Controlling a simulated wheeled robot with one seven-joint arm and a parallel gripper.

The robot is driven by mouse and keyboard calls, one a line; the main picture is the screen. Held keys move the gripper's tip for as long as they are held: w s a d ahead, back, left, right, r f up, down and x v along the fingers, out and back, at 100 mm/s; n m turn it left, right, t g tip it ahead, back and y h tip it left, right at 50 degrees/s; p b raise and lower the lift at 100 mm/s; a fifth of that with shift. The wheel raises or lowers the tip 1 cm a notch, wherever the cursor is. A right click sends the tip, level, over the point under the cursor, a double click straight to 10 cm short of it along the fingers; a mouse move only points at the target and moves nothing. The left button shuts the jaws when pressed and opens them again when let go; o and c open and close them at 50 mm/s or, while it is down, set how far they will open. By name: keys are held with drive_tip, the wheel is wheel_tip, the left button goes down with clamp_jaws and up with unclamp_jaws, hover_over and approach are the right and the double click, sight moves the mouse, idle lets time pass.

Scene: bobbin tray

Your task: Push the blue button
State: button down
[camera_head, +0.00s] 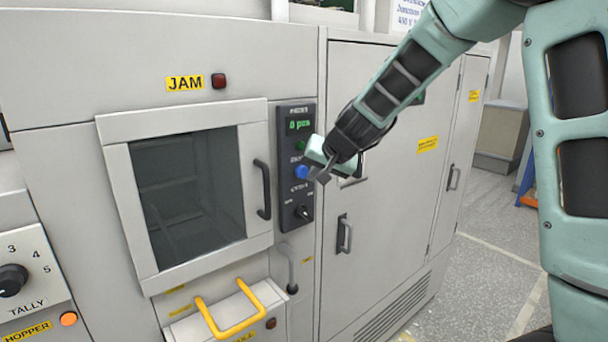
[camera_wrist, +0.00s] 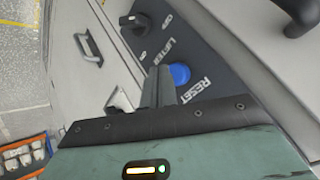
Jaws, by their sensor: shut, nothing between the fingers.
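The blue button (camera_head: 302,172) sits on the dark control panel (camera_head: 296,120) of the machine, below a green button and above a black rotary knob. In the wrist view the blue button (camera_wrist: 179,74) shows beside the word RESET, just past the fingers. My gripper (camera_head: 321,177) is shut and empty, its fingertips close to the blue button on its right side. In the wrist view my gripper (camera_wrist: 159,84) points toward the panel next to the button. I cannot tell whether the fingertips touch the button.
A black knob (camera_head: 304,212) labelled LIFTER sits below the button. A black door handle (camera_head: 262,189) stands out left of the panel. A cabinet handle (camera_head: 344,234) is to the right. A yellow handle (camera_head: 228,318) juts out below.

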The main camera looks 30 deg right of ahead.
drive_tip(key=s+b, duration=0.1)
drive_tip(key=s, duration=0.1)
drive_tip(key=s+d+b, duration=0.1)
drive_tip(key=s, duration=0.1)
drive_tip(key=shift+s+b, duration=0.35)
drive_tip(key=shift+s, duration=0.05)
idle(0.6)
drive_tip(key=s+a+f+n+g+y+b, duration=0.1)
drive_tip(key=s+a+f+n+g, duration=0.15)
drive_tip(key=s+a, duration=0.5)
drive_tip(key=s+a+f+n+g+y+b, duration=0.15)
drive_tip(key=s+a+f+n, duration=0.25)
drive_tip(key=a, duration=0.6)
drive_tip(key=s+a+f+n+g+h, duration=0.1)
drive_tip(key=s+f+n, duration=0.1)
drive_tip(key=s, duration=0.5)
drive_tip(key=s+a+f+n+g+b, duration=0.1)
drive_tip(key=s+f+n+g, duration=0.1)
drive_tip(key=s, duration=0.5)
drive_tip(key=s+a+f+n+g+h, duration=0.1)
drive_tip(key=s+a+f+n, duration=0.1)
drive_tip(key=s, duration=0.5)
drive_tip(key=shift+f+n+g+h, duration=0.35)
drive_tip(key=shift+f+n+g, duration=0.05)
drive_tip(key=shift+f+n, duration=0.5)
